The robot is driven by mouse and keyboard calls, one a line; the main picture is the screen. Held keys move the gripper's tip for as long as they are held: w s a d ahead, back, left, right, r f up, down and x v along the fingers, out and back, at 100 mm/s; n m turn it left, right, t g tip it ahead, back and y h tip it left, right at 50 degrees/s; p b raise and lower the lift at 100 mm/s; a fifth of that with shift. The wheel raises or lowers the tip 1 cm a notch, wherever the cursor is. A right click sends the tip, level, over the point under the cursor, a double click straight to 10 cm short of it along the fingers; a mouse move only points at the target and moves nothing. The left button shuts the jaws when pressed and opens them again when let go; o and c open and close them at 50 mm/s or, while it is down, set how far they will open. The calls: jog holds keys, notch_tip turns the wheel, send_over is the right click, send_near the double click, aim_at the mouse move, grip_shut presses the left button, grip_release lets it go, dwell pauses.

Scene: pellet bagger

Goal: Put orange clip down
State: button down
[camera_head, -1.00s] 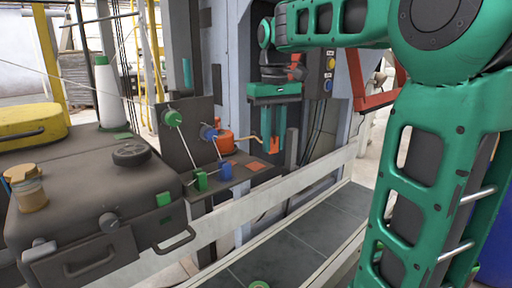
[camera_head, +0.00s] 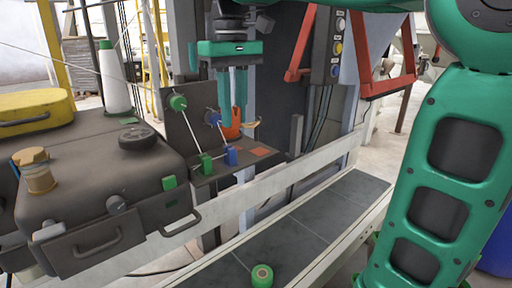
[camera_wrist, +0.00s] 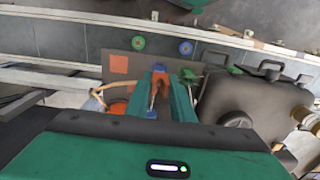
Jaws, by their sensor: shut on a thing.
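My gripper (camera_head: 232,104) is shut on the orange clip (camera_head: 236,115), fingers pointing down, above the dark shelf (camera_head: 215,172). The clip also shows between the fingertips in the wrist view (camera_wrist: 160,77). In the head view it overlaps the orange reel (camera_head: 229,132) behind it, so its lower edge is hard to make out. A tan cord (camera_wrist: 95,92) curves out beside the reel. Orange squares (camera_head: 261,151) mark the shelf. A green clip (camera_head: 206,164) and a blue clip (camera_head: 230,157) sit on it.
White cords run from a green reel (camera_head: 178,102) and a blue reel (camera_head: 212,117) to their clips. A bulky grey case (camera_head: 90,170) stands left of the shelf. A pale rail (camera_head: 285,178) and a dark conveyor (camera_head: 300,225) with a green roll (camera_head: 262,274) run in front.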

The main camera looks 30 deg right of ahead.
send_over(260, 152)
notch_tip(260, 152, down, 6)
jog(key=shift+d+f, duration=0.1)
jog(key=shift+f, duration=1.95)
jog(key=c, duration=1.5)
grip_release()
jog(key=shift+f, duration=0.1)
jog(key=shift+c, duration=0.2)
